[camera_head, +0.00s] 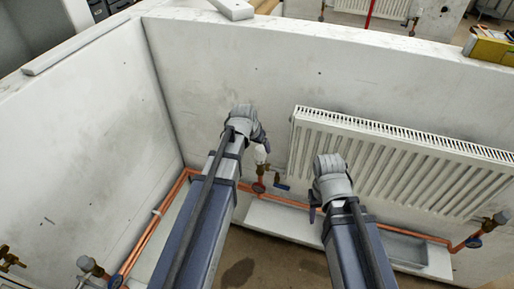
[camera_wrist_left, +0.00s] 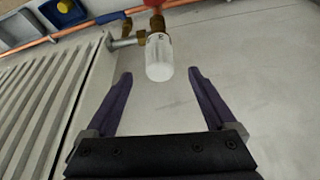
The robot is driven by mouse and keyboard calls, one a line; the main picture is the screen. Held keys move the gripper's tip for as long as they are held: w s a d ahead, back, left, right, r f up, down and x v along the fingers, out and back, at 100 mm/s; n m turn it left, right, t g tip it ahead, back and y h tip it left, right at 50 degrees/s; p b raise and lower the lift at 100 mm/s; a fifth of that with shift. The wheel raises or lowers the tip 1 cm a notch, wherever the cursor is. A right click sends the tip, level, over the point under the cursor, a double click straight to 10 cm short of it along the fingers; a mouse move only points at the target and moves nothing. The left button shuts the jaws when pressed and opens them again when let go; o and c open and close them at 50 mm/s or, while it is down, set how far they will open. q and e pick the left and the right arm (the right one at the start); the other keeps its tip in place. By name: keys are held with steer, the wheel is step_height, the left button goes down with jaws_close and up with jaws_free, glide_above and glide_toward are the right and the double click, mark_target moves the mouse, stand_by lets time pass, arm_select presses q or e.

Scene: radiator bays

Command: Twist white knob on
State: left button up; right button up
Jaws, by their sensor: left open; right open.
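The white knob (camera_head: 260,153) is on a brass valve at the left end of the radiator (camera_head: 390,160), just below my left gripper (camera_head: 262,139) in the head view. In the left wrist view the knob (camera_wrist_left: 159,58) is a ribbed white cylinder with a rounded end pointing toward me. The open purple fingers of my left gripper (camera_wrist_left: 160,76) are on either side of its line, with the knob's end about level with the tips. No contact shows. My right gripper (camera_head: 316,211) is in front of the radiator, away from the knob; its fingers are mostly hidden.
Another valve (camera_head: 494,222) is at the radiator's right end. A white ledge (camera_head: 282,221) lies below. The wall left of the knob is bare.

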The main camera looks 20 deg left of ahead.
mark_target(260, 154)
arm_select(q)
steer(key=shift+w+d+f+b, duration=0.1)
steer(key=shift+w+f+b, duration=0.05)
steer(key=shift+f+b, duration=0.5)
steer(key=b+x, duration=0.5)
steer(key=x, duration=0.1)
steer(key=shift+f, duration=0.1)
jaws_close()
steer(key=shift+b, duration=0.4)
stand_by(0.4)
